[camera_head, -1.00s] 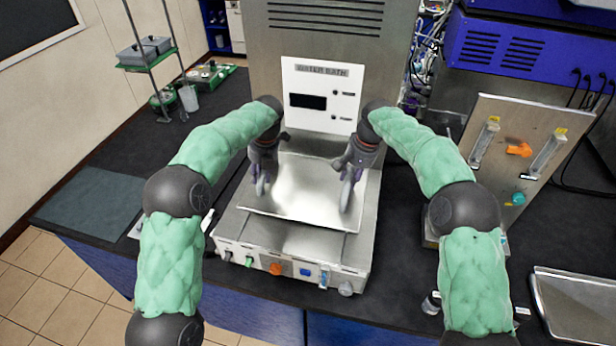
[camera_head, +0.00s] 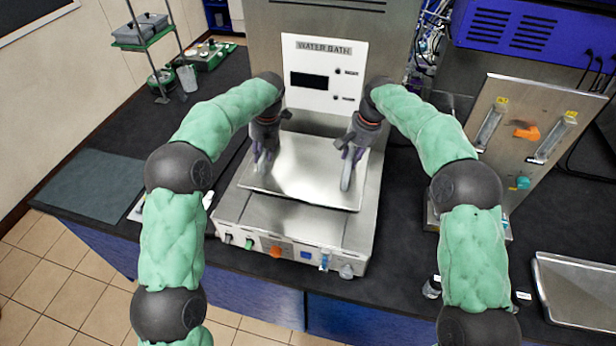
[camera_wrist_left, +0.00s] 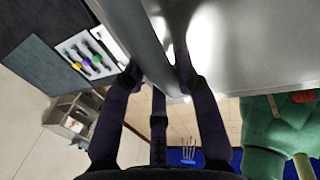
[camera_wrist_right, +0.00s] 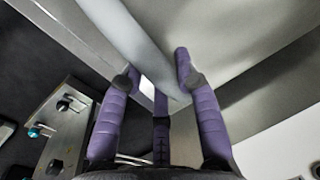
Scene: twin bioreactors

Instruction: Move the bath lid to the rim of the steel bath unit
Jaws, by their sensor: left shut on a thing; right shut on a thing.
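The bath lid (camera_head: 305,172) is a shiny flat steel plate with a grey upright handle near each side. It lies over the top of the steel bath unit (camera_head: 290,228), turned slightly against it, with a shadow under its front edge. I cannot tell whether it touches the rim, which it hides. My left gripper (camera_head: 264,152) is shut on the left handle, which shows in the left wrist view (camera_wrist_left: 150,45). My right gripper (camera_head: 352,155) is shut on the right handle, which shows in the right wrist view (camera_wrist_right: 130,45).
The white water bath panel (camera_head: 322,75) stands close behind the lid. A flowmeter panel (camera_head: 520,135) stands to the right, with a steel tray (camera_head: 575,290) at the right front.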

